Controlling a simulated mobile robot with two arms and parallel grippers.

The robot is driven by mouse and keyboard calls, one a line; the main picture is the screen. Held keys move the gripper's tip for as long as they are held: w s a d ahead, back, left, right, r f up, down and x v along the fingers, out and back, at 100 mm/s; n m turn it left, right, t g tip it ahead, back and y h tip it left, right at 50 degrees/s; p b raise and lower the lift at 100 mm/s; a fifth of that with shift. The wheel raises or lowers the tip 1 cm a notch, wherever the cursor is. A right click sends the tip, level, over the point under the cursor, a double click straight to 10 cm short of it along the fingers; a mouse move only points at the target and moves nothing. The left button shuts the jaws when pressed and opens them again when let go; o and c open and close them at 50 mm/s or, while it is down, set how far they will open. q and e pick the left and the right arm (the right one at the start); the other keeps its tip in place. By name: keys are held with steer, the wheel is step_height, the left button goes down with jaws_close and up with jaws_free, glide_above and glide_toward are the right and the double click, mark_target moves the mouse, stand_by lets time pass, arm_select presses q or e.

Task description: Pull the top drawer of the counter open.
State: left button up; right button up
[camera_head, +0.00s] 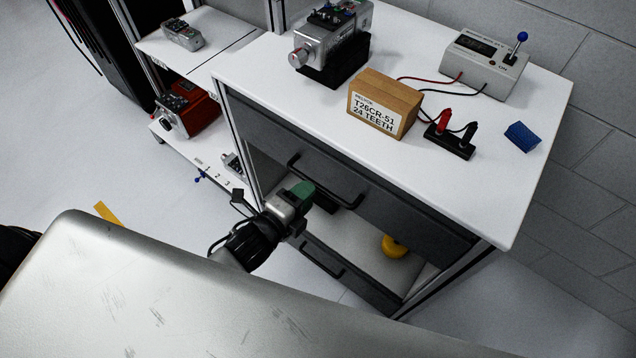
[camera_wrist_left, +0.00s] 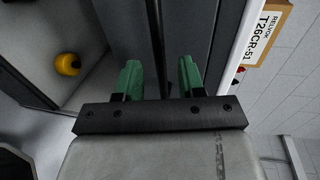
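The counter (camera_head: 400,45) has a white top and a dark grey top drawer (camera_head: 410,204) that looks shut. A black bar handle (camera_head: 345,198) runs along its front. My left gripper (camera_head: 307,190) is at the left part of this handle, coming from below and in front. In the left wrist view its green fingers (camera_wrist_left: 160,75) are apart, with the dark handle bar (camera_wrist_left: 155,40) appearing between them, against the drawer front (camera_wrist_left: 185,30). I cannot tell whether either finger touches the bar. My right gripper is not in view.
On the counter stand a labelled cardboard box (camera_head: 385,103), a metal device (camera_head: 330,40), a power supply (camera_head: 485,65), a terminal block (camera_head: 449,145) and a blue block (camera_head: 522,136). Below is an open shelf with a yellow object (camera_head: 394,246), and a lower drawer (camera_head: 345,275). A side shelf (camera_head: 215,35) adjoins left.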

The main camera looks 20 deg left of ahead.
mark_target(317, 184)
arm_select(q)
steer(key=shift+x, duration=2.4)
jaws_close()
